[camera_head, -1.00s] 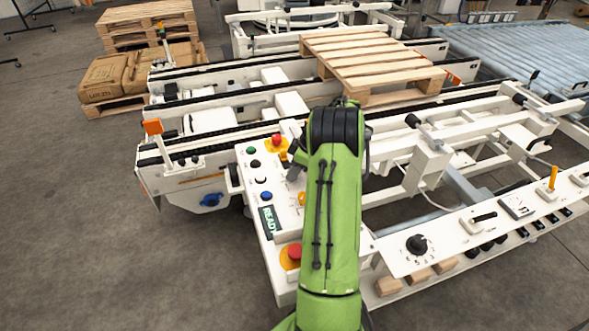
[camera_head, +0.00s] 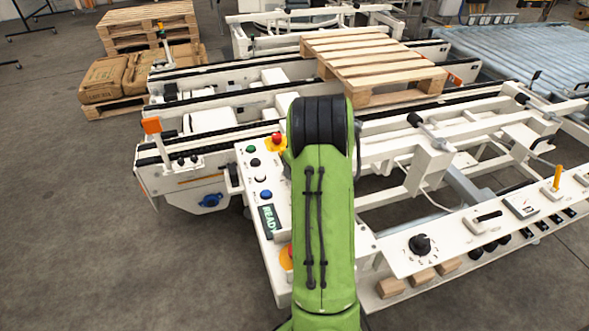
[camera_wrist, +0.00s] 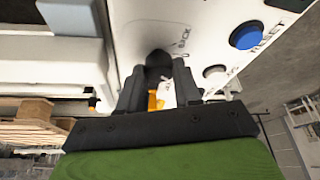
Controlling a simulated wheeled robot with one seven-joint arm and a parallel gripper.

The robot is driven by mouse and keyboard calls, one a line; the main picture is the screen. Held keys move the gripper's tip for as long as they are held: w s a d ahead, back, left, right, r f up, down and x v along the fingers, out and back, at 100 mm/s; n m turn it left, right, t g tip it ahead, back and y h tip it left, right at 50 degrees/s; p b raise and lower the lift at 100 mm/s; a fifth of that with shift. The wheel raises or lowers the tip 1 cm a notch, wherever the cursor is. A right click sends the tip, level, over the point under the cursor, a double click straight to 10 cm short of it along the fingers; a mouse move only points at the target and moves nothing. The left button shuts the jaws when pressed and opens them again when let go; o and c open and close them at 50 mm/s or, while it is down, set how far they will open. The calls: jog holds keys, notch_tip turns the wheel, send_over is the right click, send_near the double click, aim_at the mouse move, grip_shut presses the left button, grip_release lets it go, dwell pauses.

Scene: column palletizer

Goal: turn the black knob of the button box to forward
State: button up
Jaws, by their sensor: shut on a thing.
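The button box (camera_head: 246,170) is a white panel at the middle of the head view, partly hidden behind my green arm. In the wrist view its white face (camera_wrist: 215,45) fills the top. The black knob (camera_wrist: 158,60) is a dark rounded shape there, beside a printed label that seems to read BACK. My gripper (camera_wrist: 160,80) has its two dark fingers on either side of the knob and is shut on it. The knob's pointer direction cannot be made out.
The box also carries a blue button (camera_wrist: 246,36), a white button (camera_wrist: 214,72), a red button (camera_head: 277,138) and a READY display (camera_head: 270,219). Conveyor rails with a wooden pallet (camera_head: 370,60) lie behind. Another panel with a dial (camera_head: 420,244) stands at right. Floor at left is clear.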

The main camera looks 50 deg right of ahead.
jog(key=shift+m+h, duration=0.3)
jog(key=shift+m, duration=0.3)
jog(key=o, duration=1)
jog(key=shift+o, duration=0.2)
jog(key=p+v, duration=0.4)
jog(key=v, duration=1.1)
jog(key=shift+r+p, duration=0.3)
jog(key=shift+r, duration=0.1)
jog(key=shift+a, duration=0.15)
